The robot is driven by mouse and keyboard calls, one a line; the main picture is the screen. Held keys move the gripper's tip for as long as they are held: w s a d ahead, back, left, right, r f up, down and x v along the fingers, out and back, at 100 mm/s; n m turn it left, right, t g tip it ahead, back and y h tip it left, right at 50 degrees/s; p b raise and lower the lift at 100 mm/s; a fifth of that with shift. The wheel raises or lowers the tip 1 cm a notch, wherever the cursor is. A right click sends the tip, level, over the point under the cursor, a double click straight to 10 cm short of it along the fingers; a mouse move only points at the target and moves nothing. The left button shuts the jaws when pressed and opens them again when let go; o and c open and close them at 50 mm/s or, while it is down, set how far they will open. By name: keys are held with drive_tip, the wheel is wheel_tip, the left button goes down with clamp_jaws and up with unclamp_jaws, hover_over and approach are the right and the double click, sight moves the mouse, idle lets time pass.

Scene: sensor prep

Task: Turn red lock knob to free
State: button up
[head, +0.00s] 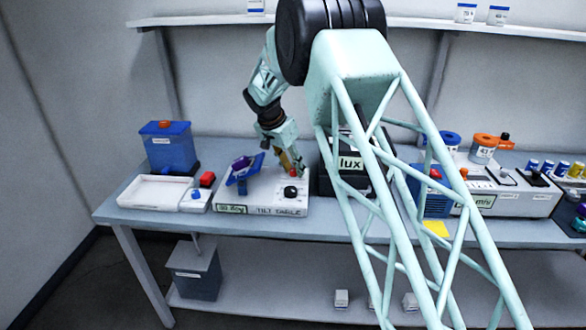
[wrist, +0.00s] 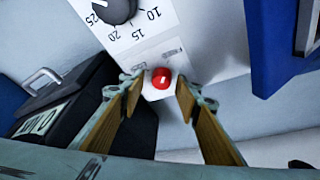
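The red lock knob (wrist: 161,77) sits on a small white plate in the wrist view, with a short white mark on its face. Small labels flank it, too blurred to read. My gripper (wrist: 158,86) is open, one finger on each side of the knob, with visible gaps; it holds nothing. In the head view my gripper (head: 291,166) points down at the back right of the white tilt table (head: 262,200). A dark dial knob (wrist: 112,8) with numbers around it is beside the lock plate; it also shows in the head view (head: 291,191).
A black "lux" box (head: 338,180) stands close to the right of the tilt table. The blue tilting part (head: 243,172) is left of my gripper. A white tray (head: 152,192), a red button box (head: 207,180) and a blue container (head: 169,148) are farther left.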

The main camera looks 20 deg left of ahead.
drive_tip(key=shift+a+r, duration=0.1)
drive_tip(key=v, duration=1.2)
idle(0.4)
idle(0.4)
